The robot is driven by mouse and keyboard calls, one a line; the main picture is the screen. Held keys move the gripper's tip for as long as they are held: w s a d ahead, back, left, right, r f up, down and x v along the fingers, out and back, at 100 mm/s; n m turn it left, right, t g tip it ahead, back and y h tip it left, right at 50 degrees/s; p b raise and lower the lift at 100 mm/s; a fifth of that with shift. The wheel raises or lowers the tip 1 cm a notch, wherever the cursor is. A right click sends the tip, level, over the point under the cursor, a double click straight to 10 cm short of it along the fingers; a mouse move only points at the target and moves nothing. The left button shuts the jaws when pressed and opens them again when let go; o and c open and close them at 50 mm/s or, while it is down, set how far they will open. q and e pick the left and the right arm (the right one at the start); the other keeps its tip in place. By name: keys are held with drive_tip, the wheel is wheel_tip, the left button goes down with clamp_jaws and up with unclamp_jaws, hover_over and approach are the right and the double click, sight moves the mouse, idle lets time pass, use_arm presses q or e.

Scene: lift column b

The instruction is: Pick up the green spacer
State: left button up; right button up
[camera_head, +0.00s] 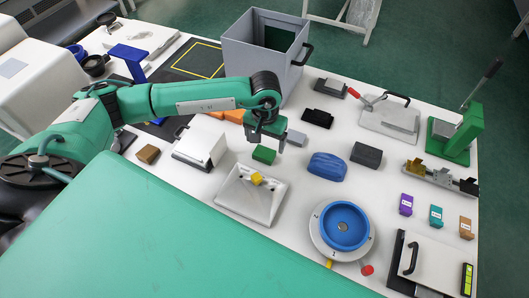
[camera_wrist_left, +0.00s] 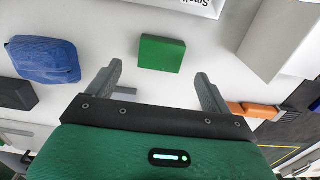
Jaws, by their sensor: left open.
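The green spacer (camera_head: 264,155) is a small green block lying flat on the white table. In the left wrist view the spacer (camera_wrist_left: 162,53) sits just beyond the fingertips, between their lines and with clear gaps to both. My left gripper (camera_head: 266,145) is above and close to the spacer in the head view. It also shows in the left wrist view (camera_wrist_left: 158,72), where its two grey fingers are spread apart with nothing between them. My right gripper is in neither view.
A white fixture with a yellow block (camera_head: 257,178) stands in front of the spacer. A grey block (camera_head: 296,138) and a blue block (camera_head: 327,166) lie to its right. A white box (camera_head: 201,142) and orange pieces (camera_head: 234,116) lie to its left and behind.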

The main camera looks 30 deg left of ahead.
sight(264, 153)
use_arm(q)
drive_tip(key=shift+s+f, duration=0.15)
drive_tip(key=shift+f, duration=0.1)
drive_tip(key=f, duration=0.1)
drive_tip(key=f+p, duration=0.1)
drive_tip(key=f, duration=0.2)
drive_tip(key=shift+s+f+p, duration=0.1)
drive_tip(key=shift+s+p, duration=0.25)
drive_tip(key=shift+p, duration=0.05)
drive_tip(key=shift+f, duration=0.25)
drive_tip(key=c, duration=1.1)
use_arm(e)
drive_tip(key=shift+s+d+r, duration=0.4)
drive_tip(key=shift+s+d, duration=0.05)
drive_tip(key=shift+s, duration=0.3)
